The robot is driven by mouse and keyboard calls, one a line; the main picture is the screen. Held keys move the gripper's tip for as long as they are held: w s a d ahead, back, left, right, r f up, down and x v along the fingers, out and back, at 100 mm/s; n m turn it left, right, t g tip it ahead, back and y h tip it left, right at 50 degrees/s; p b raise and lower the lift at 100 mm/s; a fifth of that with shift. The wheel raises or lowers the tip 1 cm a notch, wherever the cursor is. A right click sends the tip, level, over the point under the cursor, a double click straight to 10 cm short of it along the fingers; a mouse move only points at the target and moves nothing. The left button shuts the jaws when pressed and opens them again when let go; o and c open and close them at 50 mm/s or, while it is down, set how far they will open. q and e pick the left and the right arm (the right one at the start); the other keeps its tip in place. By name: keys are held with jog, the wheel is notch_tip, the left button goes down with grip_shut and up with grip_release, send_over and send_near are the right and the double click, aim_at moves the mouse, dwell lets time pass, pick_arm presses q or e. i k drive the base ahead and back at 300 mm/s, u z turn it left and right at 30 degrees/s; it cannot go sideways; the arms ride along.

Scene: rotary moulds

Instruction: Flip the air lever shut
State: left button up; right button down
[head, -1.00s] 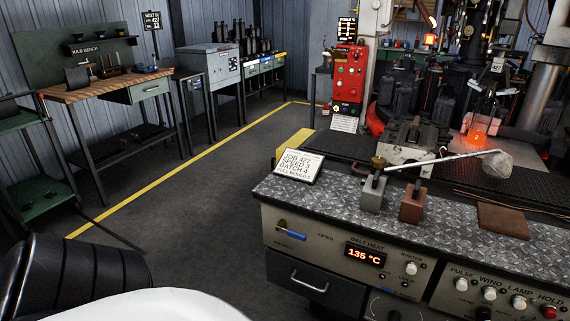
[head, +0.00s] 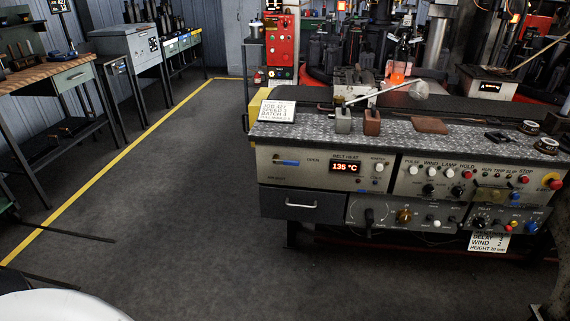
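A lever with a blue handle (head: 287,163) sits at the left end of the bench's front panel. It lies roughly level and points right, toward the word OPEN. Neither of my grippers shows in the head view, and nothing touches the lever.
Right of the lever are a belt heat display (head: 346,168) reading 135 °C and several knobs and buttons. A drawer (head: 301,205) is below. The floor (head: 180,220) in front is clear.

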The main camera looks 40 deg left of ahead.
aim_at(285, 162)
jog(key=u, duration=1.4)
jog(key=i, duration=0.25)
